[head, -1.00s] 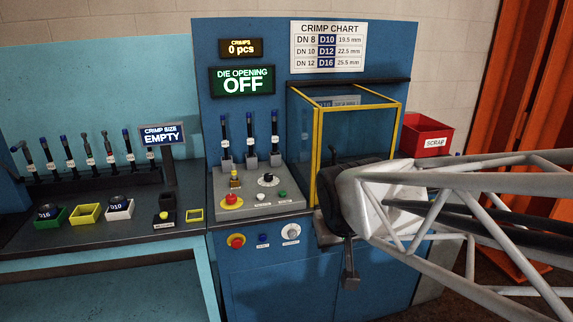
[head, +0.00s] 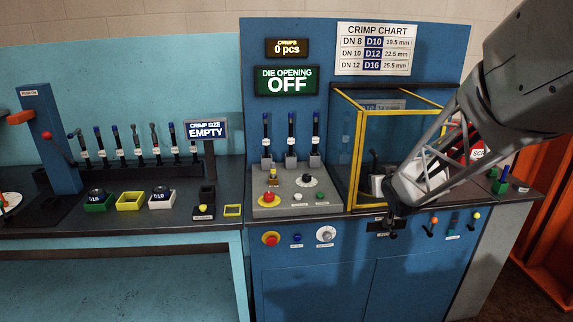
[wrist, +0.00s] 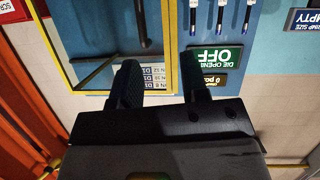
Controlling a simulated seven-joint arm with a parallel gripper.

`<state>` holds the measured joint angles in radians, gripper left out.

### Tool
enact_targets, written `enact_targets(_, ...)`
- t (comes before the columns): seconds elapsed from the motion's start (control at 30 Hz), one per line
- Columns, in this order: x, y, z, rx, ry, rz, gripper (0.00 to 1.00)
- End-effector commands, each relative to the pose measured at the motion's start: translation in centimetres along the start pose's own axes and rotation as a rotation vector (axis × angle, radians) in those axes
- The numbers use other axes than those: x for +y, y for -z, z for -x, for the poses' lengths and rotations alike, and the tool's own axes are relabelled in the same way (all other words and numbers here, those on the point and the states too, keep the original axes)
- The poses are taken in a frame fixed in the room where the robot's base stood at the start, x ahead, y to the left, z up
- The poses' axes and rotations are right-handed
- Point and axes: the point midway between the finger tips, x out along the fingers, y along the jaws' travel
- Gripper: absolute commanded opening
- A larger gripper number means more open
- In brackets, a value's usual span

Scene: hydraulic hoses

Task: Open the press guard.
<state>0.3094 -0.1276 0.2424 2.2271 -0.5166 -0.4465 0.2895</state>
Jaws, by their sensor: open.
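The press guard (head: 357,160) is a clear box with a yellow frame on the right side of the blue press in the head view. It looks closed, its front frame standing upright. My gripper (head: 391,218) is at the guard's lower front, partly hidden by my own arm. In the wrist view, which is upside down, my gripper (wrist: 160,78) has two dark fingers spread apart with nothing between them. The guard's yellow frame (wrist: 172,45) shows beyond and between them. I cannot tell whether a finger touches the guard. A dark bar (wrist: 97,70) shows near the left finger.
The control panel (head: 295,195) with levers and buttons is left of the guard. A red scrap bin (head: 481,152) is behind my arm on the right. Small knobs (head: 432,226) stick out below the guard. A side bench (head: 100,222) holds die trays and levers.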

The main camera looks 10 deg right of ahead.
Motion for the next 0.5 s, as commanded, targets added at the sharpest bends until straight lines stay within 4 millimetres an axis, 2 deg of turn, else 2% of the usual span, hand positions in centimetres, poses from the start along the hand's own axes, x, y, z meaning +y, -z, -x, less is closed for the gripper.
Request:
enact_targets(0.03,0.7,-0.3,-1.1,0.026,0.012,-0.002,0.41)
enact_targets(0.2,2.3,-0.6,-4.2,0.14,0.074,-0.007,0.41)
enact_targets(0.5,4.6,-2.1,-8.1,0.311,0.198,-0.035,0.41)
